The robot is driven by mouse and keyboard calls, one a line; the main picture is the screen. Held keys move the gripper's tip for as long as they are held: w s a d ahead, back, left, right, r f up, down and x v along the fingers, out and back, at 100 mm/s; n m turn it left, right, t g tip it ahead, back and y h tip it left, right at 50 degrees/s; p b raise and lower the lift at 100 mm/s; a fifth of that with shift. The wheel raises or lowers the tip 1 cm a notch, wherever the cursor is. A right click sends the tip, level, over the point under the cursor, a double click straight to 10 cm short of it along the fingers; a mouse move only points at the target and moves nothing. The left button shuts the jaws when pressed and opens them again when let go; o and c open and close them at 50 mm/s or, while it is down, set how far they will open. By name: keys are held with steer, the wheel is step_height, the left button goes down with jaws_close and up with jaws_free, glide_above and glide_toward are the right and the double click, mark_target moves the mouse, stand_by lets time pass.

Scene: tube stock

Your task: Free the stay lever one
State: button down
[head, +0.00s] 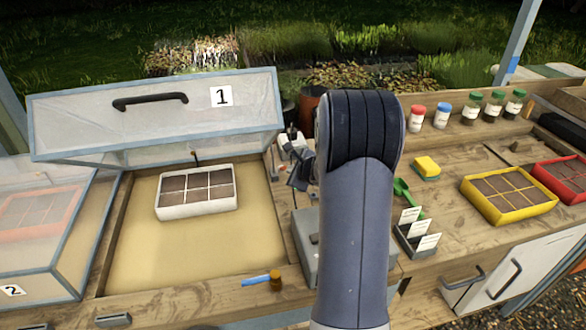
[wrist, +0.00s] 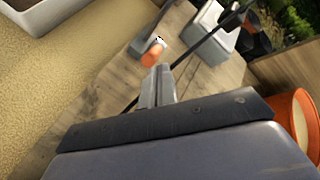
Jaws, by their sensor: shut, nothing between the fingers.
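The lid marked 1 (head: 150,115) stands raised over its sand-floored frame (head: 140,250). In the wrist view, a small orange handle with a pale end (wrist: 152,55), which looks like the stay lever, lies just beyond the fingertips of my gripper (wrist: 158,72). A thin dark rod (wrist: 205,38) slants past the fingers. My gripper is shut and empty, close to the orange handle; I cannot tell if they touch.
A white seed tray (head: 197,206) sits inside frame 1. A closed lid (head: 45,220) marked 2 is at left. An orange pot (wrist: 298,122) stands close on the right in the wrist view. A yellow tray (head: 508,212) and bottles are on the right bench.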

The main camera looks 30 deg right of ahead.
steer(key=shift+w+r+g+p, duration=0.15)
steer(key=shift+r+g+p, duration=0.25)
steer(key=shift+p, duration=0.7)
steer(key=shift+w+d+r+p, duration=0.1)
steer(key=shift+w+r+p, duration=0.15)
steer(key=shift+p, duration=0.6)
steer(key=shift+w+r+p, duration=0.15)
steer(key=shift+r+p, duration=0.05)
steer(key=shift+p, duration=0.2)
steer(key=shift+w+d+r+p, duration=0.25)
steer(key=shift+w+r, duration=0.15)
steer(key=shift+w, duration=0.25)
steer(key=shift+w+d+r+p, duration=0.1)
steer(key=shift+w+r+p, duration=0.15)
steer(key=shift+w+r, duration=0.25)
steer(key=shift+w, duration=0.1)
steer(key=shift+r+p, duration=0.6)
steer(key=shift+r, duration=0.1)
